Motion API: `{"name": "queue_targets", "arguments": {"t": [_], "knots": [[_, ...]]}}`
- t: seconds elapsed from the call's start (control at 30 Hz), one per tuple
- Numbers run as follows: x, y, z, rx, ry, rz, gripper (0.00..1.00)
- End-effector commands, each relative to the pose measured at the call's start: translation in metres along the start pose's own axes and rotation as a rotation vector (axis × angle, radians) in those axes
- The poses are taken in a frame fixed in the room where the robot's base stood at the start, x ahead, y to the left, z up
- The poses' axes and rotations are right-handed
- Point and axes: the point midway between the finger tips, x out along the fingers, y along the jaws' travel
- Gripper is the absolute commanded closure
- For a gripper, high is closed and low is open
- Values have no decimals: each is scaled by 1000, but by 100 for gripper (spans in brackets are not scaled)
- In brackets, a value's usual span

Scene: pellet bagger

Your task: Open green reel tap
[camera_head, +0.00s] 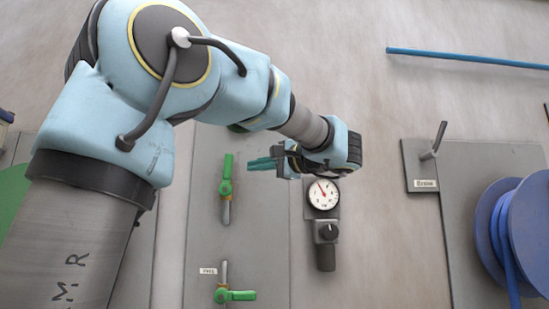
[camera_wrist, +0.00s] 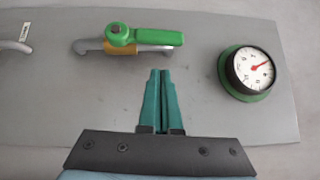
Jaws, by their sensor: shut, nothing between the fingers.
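An upper green-handled tap (camera_head: 226,186) is on a grey wall panel, its handle lying along its short grey pipe. It also shows in the wrist view (camera_wrist: 130,38), above the fingertips and apart from them. A lower green-handled tap (camera_head: 232,295) has its handle crosswise to its pipe. A small label (camera_head: 208,271) sits beside the lower tap; I cannot tell which tap is the reel's. My gripper (camera_head: 252,164) has teal fingers, shut together and empty, pointing left, to the right of and slightly above the upper tap. The fingers also show in the wrist view (camera_wrist: 160,75).
A green-rimmed gauge (camera_wrist: 250,72) is on the same panel. Another gauge (camera_head: 322,194) with a black knob (camera_head: 327,232) stands right of the panel. At right are a grey lever (camera_head: 436,140) and a blue reel (camera_head: 525,235). A blue pipe (camera_head: 465,59) runs along the wall.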

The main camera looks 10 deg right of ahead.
Motion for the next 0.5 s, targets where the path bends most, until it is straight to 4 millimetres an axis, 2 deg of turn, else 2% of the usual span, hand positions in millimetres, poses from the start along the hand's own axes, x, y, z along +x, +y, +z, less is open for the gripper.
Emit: {"name": "queue_targets", "arguments": {"t": [0.03, 0.2, 0.5], "knots": [[6, -3, 8, -1, -1, 1, 100], [17, -2, 19, -1, 1, 0, 100], [21, 0, 22, -2, 1, 0, 100]]}}
